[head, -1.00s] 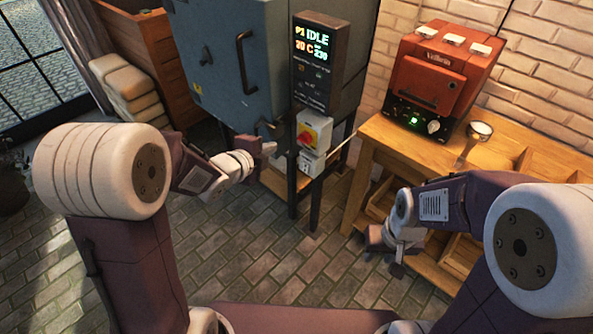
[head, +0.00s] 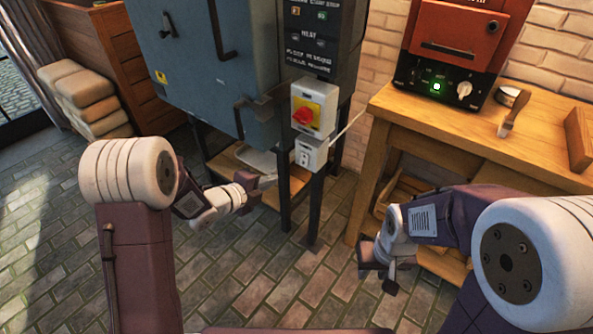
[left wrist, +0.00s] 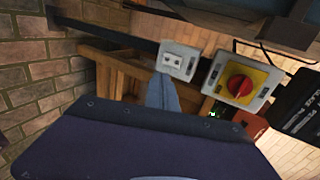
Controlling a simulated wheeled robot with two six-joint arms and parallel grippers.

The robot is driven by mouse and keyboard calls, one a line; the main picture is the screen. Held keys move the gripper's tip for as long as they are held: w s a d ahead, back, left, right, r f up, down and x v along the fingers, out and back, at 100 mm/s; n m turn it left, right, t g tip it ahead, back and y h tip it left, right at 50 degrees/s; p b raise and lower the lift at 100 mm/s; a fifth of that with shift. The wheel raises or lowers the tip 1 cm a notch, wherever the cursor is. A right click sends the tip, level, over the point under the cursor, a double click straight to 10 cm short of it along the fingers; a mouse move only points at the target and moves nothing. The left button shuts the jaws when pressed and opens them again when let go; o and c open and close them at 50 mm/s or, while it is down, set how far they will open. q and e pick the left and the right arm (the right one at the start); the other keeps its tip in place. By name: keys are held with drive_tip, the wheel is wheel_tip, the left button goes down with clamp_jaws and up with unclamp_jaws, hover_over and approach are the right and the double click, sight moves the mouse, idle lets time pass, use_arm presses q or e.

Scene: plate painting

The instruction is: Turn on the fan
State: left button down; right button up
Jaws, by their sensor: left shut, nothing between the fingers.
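No fan can be made out. My left gripper (head: 268,181) is shut and empty, to the left of and below the box in the head view. Its fingers (left wrist: 163,94) show just below the box in the wrist view; contact cannot be told. My right gripper (head: 379,275) hangs low by the workbench, its jaws unclear.
The kiln (head: 190,75) has a dark display panel (head: 318,45) above the switches and dark legs. A wooden workbench (head: 440,116) at the right bears a red oven (head: 455,47) and a brush (head: 514,113). Stacked sacks (head: 85,98) stand at left. The brick floor in front is clear.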

use_arm(q)
drive_tip(key=b, duration=0.3)
approach(303, 164)
drive_tip(key=x, duration=0.5)
drive_tip(key=shift+w+f, duration=0.2)
drive_tip(key=shift+f, duration=0.2)
drive_tip(key=shift+w+d, duration=0.35)
drive_tip(key=shift+w, duration=0.05)
